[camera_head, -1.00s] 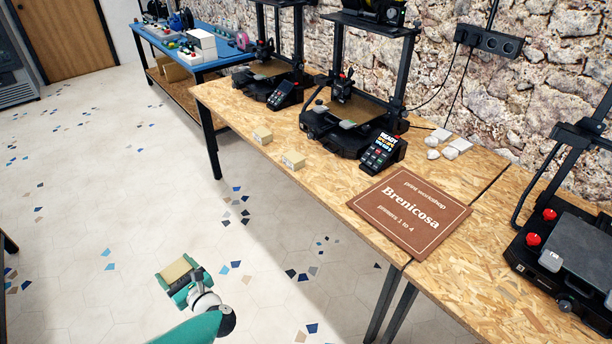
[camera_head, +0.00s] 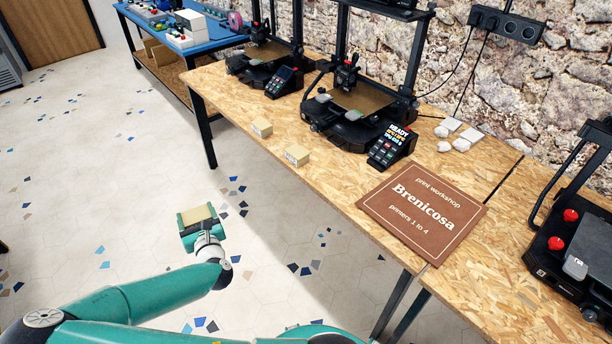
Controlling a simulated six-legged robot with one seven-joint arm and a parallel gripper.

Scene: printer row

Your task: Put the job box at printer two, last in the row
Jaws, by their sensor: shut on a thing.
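My gripper (camera_head: 199,228) is shut on a small tan job box (camera_head: 197,214) and holds it over the floor, in front of the table and apart from it. Two similar small boxes stand on the wooden table near its front edge: one box (camera_head: 262,127) at the left and another box (camera_head: 297,155) just right of it. Behind them stand a black printer (camera_head: 358,98) with a lit screen (camera_head: 392,147) reading READY, and a second black printer (camera_head: 262,60) further left. I see no printer numbers on these two.
A brown sign (camera_head: 422,212) reading "Brenicosa, printers 1 to 4" lies on the table (camera_head: 345,183). Several pale pieces (camera_head: 461,141) lie behind it. Another printer (camera_head: 572,262) stands at the right edge. A blue table (camera_head: 205,38) is at the back left.

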